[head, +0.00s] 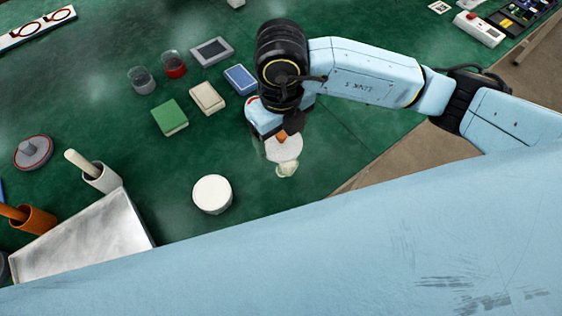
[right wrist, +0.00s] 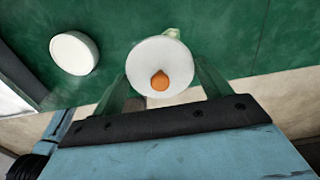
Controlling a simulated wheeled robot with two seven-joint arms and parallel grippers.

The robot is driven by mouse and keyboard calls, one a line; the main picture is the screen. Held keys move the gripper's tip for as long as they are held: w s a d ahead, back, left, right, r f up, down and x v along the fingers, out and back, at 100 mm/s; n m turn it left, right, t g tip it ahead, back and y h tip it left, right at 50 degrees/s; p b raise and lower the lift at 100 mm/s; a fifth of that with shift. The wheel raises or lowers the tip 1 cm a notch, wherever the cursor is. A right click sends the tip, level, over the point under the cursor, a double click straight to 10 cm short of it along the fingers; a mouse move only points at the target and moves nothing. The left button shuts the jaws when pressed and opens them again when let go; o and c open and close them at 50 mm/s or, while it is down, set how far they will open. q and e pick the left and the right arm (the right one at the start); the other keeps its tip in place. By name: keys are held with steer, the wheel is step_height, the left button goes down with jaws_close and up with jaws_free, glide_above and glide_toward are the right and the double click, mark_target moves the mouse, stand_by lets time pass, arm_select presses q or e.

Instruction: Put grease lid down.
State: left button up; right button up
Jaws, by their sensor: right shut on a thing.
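My right gripper (head: 278,138) is shut on a white round lid (head: 284,150) with a small orange knob, and it points down over the green table. In the right wrist view the lid (right wrist: 163,58) sits between the two green fingers, its orange knob towards the camera. A pale greenish thing (head: 287,170) shows just past the lid's edge; I cannot tell whether it touches the lid. A white round container (head: 212,193) stands on the table to the left of the gripper, apart from the lid. It also shows in the right wrist view (right wrist: 74,53). My left gripper is not in view.
Green, beige and blue blocks (head: 170,117) and two small glass cups (head: 141,80) stand behind and left. The table edge runs close to the right of the lid.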

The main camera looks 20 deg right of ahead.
glide_above(281, 166)
step_height(281, 166, down, 5)
steer(key=shift+r+b, duration=0.1)
steer(key=shift+b, duration=0.2)
step_height(281, 166, down, 5)
steer(key=shift+r+b, duration=0.15)
steer(key=shift+b, duration=0.2)
steer(key=shift+f, duration=0.35)
steer(key=o, duration=1)
steer(key=shift+c, duration=0.2)
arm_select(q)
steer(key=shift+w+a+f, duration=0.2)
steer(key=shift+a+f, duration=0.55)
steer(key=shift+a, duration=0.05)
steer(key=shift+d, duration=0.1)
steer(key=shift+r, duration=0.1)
